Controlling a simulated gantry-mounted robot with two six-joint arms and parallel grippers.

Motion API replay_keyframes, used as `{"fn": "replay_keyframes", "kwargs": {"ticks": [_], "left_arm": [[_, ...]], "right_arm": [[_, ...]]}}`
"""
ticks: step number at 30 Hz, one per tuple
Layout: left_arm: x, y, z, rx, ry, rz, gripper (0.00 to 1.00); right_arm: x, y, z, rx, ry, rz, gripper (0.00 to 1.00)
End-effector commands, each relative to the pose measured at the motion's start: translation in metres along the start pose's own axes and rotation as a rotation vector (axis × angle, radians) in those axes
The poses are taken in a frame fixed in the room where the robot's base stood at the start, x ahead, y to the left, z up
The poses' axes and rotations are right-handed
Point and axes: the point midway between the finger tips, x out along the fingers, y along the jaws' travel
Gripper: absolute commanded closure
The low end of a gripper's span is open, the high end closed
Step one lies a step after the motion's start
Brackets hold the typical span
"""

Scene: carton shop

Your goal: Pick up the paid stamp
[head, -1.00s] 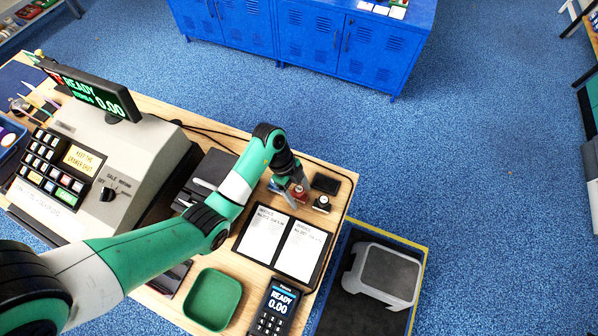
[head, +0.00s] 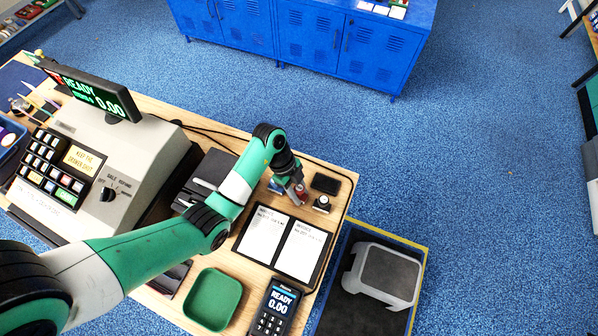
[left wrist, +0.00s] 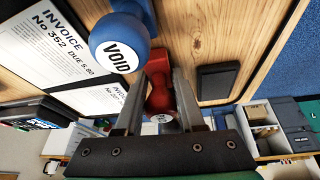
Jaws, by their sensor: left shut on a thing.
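My left gripper (head: 298,196) is shut on a red stamp (head: 301,188) near the far right end of the counter. In the left wrist view the red stamp (left wrist: 160,90) is between the two fingers (left wrist: 158,110). Its small white label is too small to read. A blue stamp (left wrist: 121,42) with a VOID label stands close beside it; in the head view it (head: 275,186) is just left of the fingers. A stamp with a dark top (head: 321,203) stands to the right. My right gripper is not in view.
A dark ink pad (head: 325,183) lies behind the stamps. A black board with two invoices (head: 281,247) lies in front. A green tray (head: 213,299), a card terminal (head: 275,307) and the cash register (head: 115,165) stand on the counter. A grey step stool (head: 384,276) is beside it.

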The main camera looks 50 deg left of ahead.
Motion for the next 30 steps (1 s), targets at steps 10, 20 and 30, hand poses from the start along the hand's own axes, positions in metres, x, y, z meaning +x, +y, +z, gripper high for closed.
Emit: {"fn": "replay_keyframes", "kwargs": {"ticks": [10, 20, 30], "left_arm": [[-0.075, 0.003, -0.031, 0.001, 0.001, -0.002, 1.0], [-0.092, 0.004, -0.038, 0.0, 0.001, 0.0, 1.0], [-0.09, 0.004, -0.038, 0.0, 0.001, 0.0, 0.94]], "right_arm": [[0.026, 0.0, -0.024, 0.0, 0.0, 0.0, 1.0], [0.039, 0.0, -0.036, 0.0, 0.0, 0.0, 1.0], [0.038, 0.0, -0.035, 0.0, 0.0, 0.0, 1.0]]}}
